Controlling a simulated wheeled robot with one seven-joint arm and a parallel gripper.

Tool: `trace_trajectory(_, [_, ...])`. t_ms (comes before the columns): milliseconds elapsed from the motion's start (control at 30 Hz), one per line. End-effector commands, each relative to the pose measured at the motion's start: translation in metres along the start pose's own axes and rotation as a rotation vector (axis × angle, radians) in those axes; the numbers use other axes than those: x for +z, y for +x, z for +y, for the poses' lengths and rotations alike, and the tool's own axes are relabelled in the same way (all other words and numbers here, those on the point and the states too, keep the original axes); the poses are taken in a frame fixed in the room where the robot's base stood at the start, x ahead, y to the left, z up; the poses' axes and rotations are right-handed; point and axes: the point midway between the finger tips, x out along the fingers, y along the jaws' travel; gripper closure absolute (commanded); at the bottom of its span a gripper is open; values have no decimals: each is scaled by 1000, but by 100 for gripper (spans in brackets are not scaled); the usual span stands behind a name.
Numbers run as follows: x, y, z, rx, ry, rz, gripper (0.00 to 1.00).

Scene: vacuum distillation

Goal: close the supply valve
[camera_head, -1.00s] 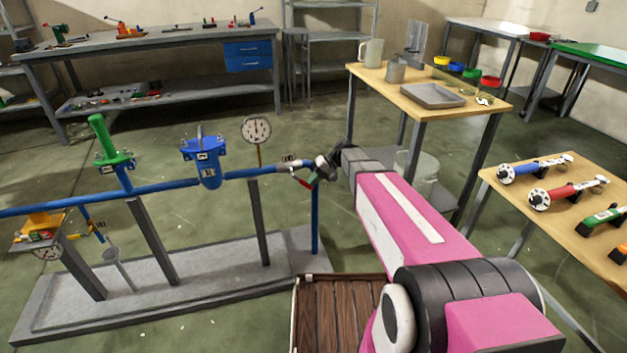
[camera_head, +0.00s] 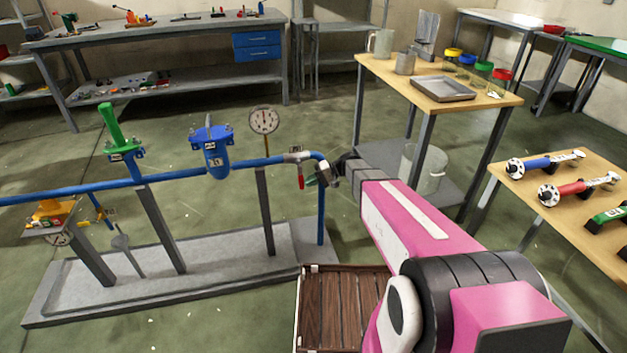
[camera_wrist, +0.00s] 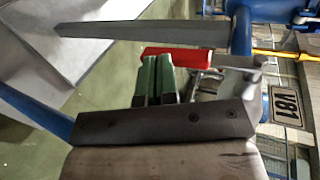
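The valve (camera_head: 297,155) sits on the blue pipe near its right-hand bend. Its red handle (camera_head: 301,182) hangs straight down, across the pipe's line. My gripper (camera_head: 323,178) is right of the handle, by the pipe bend. In the wrist view my gripper's green-padded fingers (camera_wrist: 158,78) are together with nothing visible between them. Whether they touch the handle I cannot tell.
A pressure gauge (camera_head: 264,121), a blue filter housing (camera_head: 212,150) and a green-handled valve (camera_head: 112,130) stand along the pipe to the left. A wooden crate (camera_head: 340,310) is below my arm. A wooden table (camera_head: 440,88) with jars stands behind; another table (camera_head: 530,205) is at the right.

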Motion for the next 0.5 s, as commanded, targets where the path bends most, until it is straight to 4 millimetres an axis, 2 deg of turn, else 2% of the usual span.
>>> trace_trajectory(500, [0, 10, 0, 2, 0, -1, 100])
